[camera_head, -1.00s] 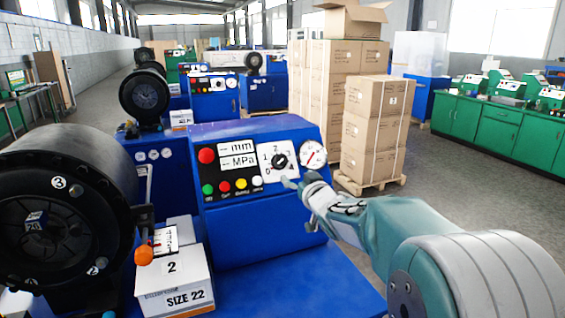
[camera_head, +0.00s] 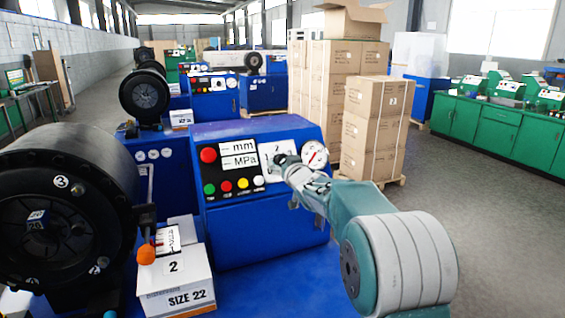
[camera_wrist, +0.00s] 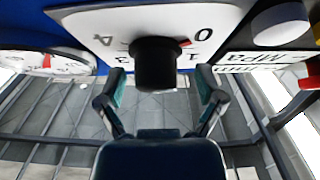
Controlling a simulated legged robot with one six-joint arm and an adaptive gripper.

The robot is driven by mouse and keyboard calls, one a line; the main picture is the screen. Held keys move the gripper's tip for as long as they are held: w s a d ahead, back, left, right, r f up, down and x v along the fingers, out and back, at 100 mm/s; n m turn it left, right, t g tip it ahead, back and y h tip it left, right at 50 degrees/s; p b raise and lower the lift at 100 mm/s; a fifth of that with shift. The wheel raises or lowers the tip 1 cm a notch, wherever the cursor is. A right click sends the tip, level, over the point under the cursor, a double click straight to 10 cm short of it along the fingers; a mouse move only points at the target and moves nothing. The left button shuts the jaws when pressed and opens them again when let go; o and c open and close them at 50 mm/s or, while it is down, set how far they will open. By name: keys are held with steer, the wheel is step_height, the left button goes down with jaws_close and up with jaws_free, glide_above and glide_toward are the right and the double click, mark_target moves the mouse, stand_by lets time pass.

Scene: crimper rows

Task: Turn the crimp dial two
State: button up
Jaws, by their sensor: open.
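The crimp dial is a black knob (camera_wrist: 155,65) on a white plate (camera_wrist: 95,25) with printed numbers. In the wrist view the digits 0, 1, 3 and 4 show around it, the 1 and 3 partly covered. A red mark on the knob faces the side between 0 and 1. My gripper (camera_wrist: 158,80) is open, with one finger on each side of the knob and no clear contact.
A round gauge (camera_head: 315,155) sits beside the dial. A red button (camera_head: 208,155), mm and MPa displays (camera_head: 238,153) and several coloured buttons share the panel. A black crimper head (camera_head: 60,200) and a SIZE 22 box (camera_head: 175,285) stand at left. Stacked cartons (camera_head: 375,130) stand behind.

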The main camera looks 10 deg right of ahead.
steer(key=shift+d, duration=0.1)
steer(key=shift+d, duration=0.15)
steer(key=c, duration=1.1)
steer(key=shift+c, duration=0.2)
